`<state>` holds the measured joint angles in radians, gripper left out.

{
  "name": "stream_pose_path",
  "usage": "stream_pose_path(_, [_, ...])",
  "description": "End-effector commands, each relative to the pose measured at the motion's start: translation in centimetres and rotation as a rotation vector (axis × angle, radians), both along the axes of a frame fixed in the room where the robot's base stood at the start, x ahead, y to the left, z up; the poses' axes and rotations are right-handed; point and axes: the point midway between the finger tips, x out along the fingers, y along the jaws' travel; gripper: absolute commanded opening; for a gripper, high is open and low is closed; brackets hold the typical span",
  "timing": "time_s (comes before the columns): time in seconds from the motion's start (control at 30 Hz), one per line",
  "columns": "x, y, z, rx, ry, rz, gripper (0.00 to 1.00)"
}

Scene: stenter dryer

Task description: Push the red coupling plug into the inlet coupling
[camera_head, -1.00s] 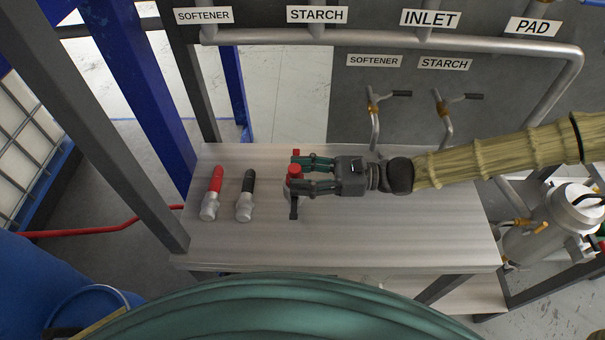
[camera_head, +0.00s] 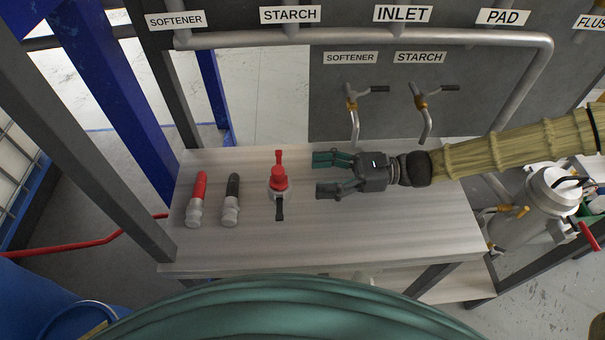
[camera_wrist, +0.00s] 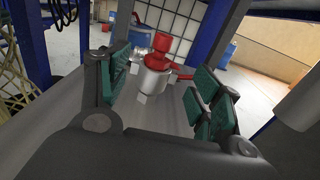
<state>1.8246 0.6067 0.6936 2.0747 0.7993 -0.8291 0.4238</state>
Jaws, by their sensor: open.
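In the wrist view the red plug (camera_wrist: 159,49) shows above the silver coupling (camera_wrist: 153,80), between and beyond the fingers. How deep the plug sits cannot be told. No label shows on this coupling; the INLET sign (camera_head: 402,13) hangs on the pipework behind. My gripper (camera_head: 325,175) is open and empty, a short gap to the right of the plug, with its green-padded fingers pointing at it.
A red-handled fitting (camera_head: 199,186) and a black-handled fitting (camera_head: 233,187) lie left on the table (camera_head: 400,225). A blue post (camera_head: 125,90) stands at the left. The table's right front is clear.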

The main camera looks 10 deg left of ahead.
Motion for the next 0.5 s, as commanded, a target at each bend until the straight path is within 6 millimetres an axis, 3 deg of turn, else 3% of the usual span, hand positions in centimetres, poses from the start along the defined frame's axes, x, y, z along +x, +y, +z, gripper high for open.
stream_pose_path(0.2, [0.8, -2.6, 0.0, -0.001, -0.001, 0.0, 0.65])
stream_pose_path(0.5, [1.0, -3.4, 0.0, 0.0, 0.0, 0.001, 0.65])
